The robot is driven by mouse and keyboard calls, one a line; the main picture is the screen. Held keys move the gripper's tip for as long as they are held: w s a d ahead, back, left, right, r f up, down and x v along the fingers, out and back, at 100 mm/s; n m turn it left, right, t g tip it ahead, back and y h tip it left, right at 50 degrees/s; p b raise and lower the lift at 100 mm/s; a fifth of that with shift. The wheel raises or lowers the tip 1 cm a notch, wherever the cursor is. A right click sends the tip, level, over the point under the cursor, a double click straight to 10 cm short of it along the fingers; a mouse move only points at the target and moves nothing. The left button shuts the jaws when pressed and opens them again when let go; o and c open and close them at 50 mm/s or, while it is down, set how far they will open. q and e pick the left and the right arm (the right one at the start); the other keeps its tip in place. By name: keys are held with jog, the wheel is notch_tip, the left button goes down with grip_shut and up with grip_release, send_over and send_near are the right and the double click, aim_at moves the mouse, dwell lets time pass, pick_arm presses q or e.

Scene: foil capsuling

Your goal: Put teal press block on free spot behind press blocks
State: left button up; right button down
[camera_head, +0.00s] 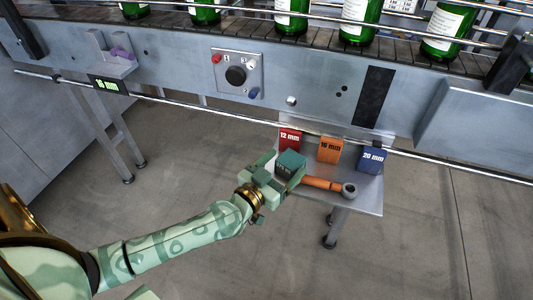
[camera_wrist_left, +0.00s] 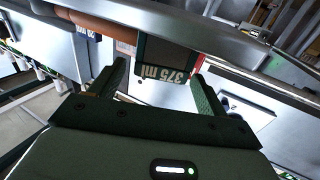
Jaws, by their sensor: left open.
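The teal press block (camera_head: 291,164) is at the front left of the small metal shelf, in front of the red block. In the left wrist view the teal block (camera_wrist_left: 165,60) carries a "375 ml" label and shows between the fingertips. My left gripper (camera_head: 277,173) is open around or just short of it; its fingers (camera_wrist_left: 160,75) stand apart. I cannot tell whether a finger touches it. The red 12 mm block (camera_head: 290,139), orange 16 mm block (camera_head: 330,150) and blue 20 mm block (camera_head: 371,160) stand in a row. My right gripper is not in view.
An orange-handled tool (camera_head: 325,184) lies on the shelf (camera_head: 366,201), right of the gripper and in front of the blocks. Green bottles (camera_head: 290,18) stand on the conveyor above. The shelf's front right is bare.

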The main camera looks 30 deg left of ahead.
pick_arm(q)
jog(key=s+a+p, duration=0.1)
jog(key=s, duration=0.7)
jog(key=shift+s, duration=0.4)
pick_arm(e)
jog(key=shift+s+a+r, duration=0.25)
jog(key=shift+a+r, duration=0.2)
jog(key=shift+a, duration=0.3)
